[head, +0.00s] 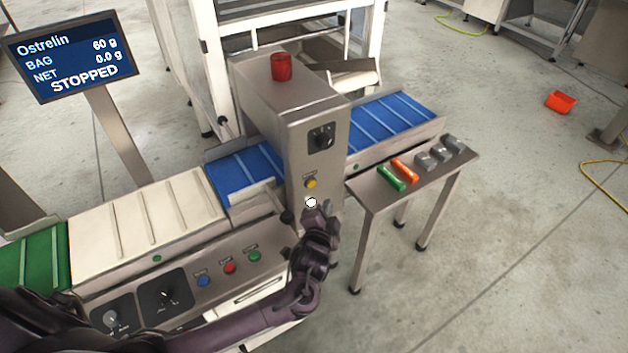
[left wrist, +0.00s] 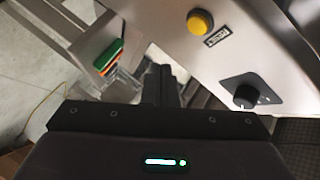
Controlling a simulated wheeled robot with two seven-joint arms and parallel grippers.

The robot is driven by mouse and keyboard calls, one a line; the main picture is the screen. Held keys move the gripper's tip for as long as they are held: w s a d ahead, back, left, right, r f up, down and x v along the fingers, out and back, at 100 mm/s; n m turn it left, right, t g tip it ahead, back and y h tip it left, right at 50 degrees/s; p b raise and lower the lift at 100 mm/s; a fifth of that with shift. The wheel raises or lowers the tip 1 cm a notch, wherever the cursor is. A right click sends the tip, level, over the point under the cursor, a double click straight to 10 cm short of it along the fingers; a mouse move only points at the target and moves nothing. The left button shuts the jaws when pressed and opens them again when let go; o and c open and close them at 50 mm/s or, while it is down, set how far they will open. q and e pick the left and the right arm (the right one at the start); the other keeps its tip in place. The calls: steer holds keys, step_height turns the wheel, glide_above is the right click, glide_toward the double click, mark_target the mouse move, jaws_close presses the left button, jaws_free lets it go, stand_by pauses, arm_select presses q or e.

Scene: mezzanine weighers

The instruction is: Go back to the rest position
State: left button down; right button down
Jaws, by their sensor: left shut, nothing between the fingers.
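My left gripper (head: 318,208) reaches in from the lower left and is in front of the metal detector housing (head: 300,130), just below its yellow button (head: 311,183). Its fingers are shut and empty. A white round spot (head: 311,202) shows right at the fingertips; I cannot tell whether they touch it. In the left wrist view the shut fingers (left wrist: 168,88) point toward the housing, with the yellow button (left wrist: 200,21) and a black knob (left wrist: 245,96) to their right. My right gripper is not in view.
Blue belts (head: 392,122) run through the housing. A small side table (head: 376,199) holds green, orange and grey bars. A screen (head: 72,58) reads STOPPED. Open floor lies at right.

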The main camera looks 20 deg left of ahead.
arm_select(q)
steer(key=s+d+n+g+h, duration=0.25)
steer(key=s+n+g, duration=0.3)
steer(key=s, duration=0.45)
steer(key=s+a+r+n+g, duration=0.1)
steer(key=s+a+r+g, duration=0.2)
steer(key=s, duration=0.5)
steer(key=s+a+r+n+g, duration=0.2)
steer(key=s+a+r+g, duration=0.15)
steer(key=s, duration=0.45)
step_height(320, 180, down, 30)
steer(key=s+d+g, duration=0.1)
steer(key=s, duration=0.1)
steer(key=s+a+f, duration=0.1)
steer(key=s+f, duration=0.7)
steer(key=s, duration=0.1)
steer(key=s+a+f+g, duration=0.1)
steer(key=s+a+f, duration=0.1)
steer(key=s+f, duration=0.7)
steer(key=shift+s+a+f+m, duration=0.3)
steer(key=shift+s+m, duration=0.15)
steer(key=shift+s, duration=0.35)
